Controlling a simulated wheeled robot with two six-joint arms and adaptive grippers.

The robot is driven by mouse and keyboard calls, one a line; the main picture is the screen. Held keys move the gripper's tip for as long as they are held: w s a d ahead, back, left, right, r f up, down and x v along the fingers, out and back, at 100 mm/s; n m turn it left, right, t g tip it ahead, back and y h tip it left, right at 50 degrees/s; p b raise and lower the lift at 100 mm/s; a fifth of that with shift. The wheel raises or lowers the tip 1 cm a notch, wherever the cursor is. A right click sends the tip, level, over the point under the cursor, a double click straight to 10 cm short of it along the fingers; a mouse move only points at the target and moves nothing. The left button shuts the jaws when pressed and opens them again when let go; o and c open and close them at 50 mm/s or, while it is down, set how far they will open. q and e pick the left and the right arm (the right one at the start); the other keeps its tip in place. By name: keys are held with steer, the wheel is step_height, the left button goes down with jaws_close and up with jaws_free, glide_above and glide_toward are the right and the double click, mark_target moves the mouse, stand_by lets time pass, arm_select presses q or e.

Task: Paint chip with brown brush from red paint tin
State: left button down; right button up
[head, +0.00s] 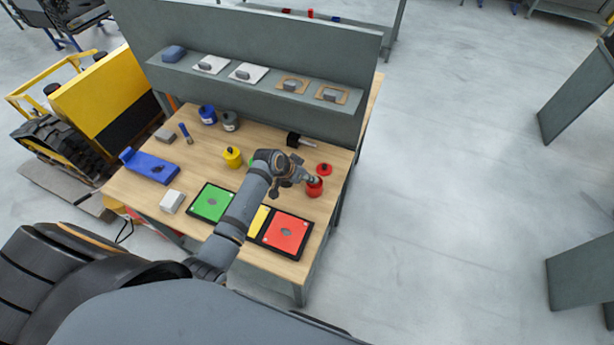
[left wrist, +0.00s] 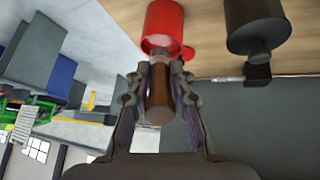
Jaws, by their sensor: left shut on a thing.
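The red paint tin (head: 315,188) stands at the right of the table, and its red lid (head: 324,169) lies just behind it. My left gripper (head: 304,181) is at the tin. In the left wrist view, the gripper (left wrist: 161,98) is shut on the brown brush (left wrist: 157,104). The brush's far end meets the mouth of the red tin (left wrist: 163,20); I cannot tell how deep it is. Green (head: 212,203), yellow (head: 258,220) and red (head: 285,232) panels lie at the table's front; I cannot tell which thing is the chip. My right gripper is not in view.
A yellow tin (head: 233,158), blue tin (head: 208,115) and grey-green tin (head: 230,121) stand on the wooden table. A blue tray (head: 151,167) and white block (head: 172,201) are at left. A shelf (head: 263,100) at the back bears several plates with grey knobs.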

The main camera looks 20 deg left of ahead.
arm_select(q)
steer(key=shift+f+b, duration=0.35)
steer(key=shift+f, duration=0.25)
stand_by(0.3)
steer(key=shift+s+f, duration=0.1)
steer(key=shift+f, duration=0.05)
stand_by(1.2)
step_height(320, 180, up, 3)
steer(key=p, duration=0.3)
steer(key=shift+f, duration=0.2)
step_height(320, 180, up, 2)
steer(key=shift+r+p, duration=0.15)
steer(key=shift+p, duration=0.6)
steer(key=shift+r, duration=1.15)
